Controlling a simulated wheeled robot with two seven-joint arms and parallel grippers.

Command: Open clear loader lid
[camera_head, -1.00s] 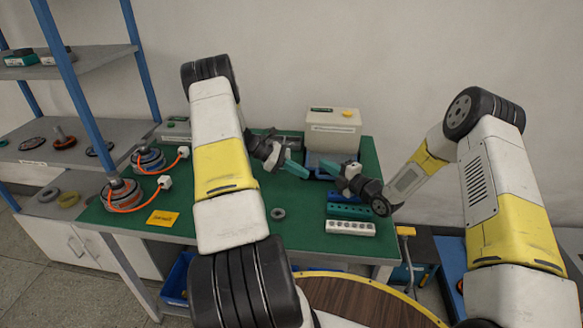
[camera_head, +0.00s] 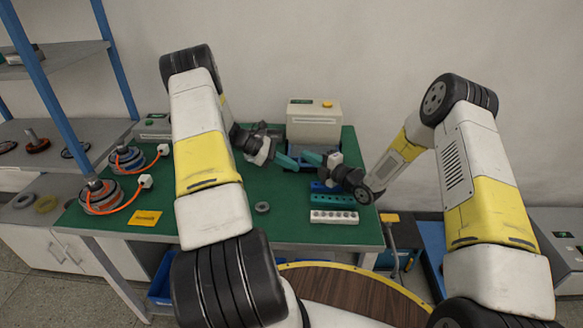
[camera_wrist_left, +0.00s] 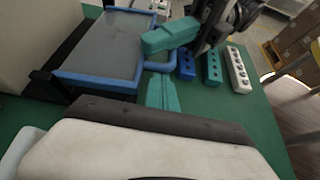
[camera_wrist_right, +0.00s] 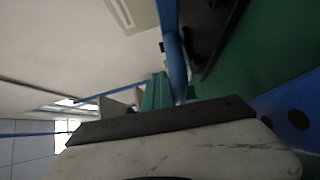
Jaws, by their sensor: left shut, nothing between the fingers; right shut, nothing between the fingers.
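The loader is a pale box (camera_head: 314,122) with a yellow button on top, at the back of the green table. In the left wrist view its lid is a grey, see-through-looking panel (camera_wrist_left: 108,45) in a blue frame, with a blue handle bar (camera_wrist_left: 160,66) on its right side. The panel looks roughly flat. My left gripper (camera_head: 288,163) is shut and empty; its teal fingertips (camera_wrist_left: 162,94) lie just below the handle. My right gripper (camera_head: 313,158) is shut and empty; its teal fingers (camera_wrist_right: 158,92) are beside a blue bar (camera_wrist_right: 176,65). Contact cannot be told.
Blue, teal and white holed blocks (camera_head: 334,216) stand right of the lid.

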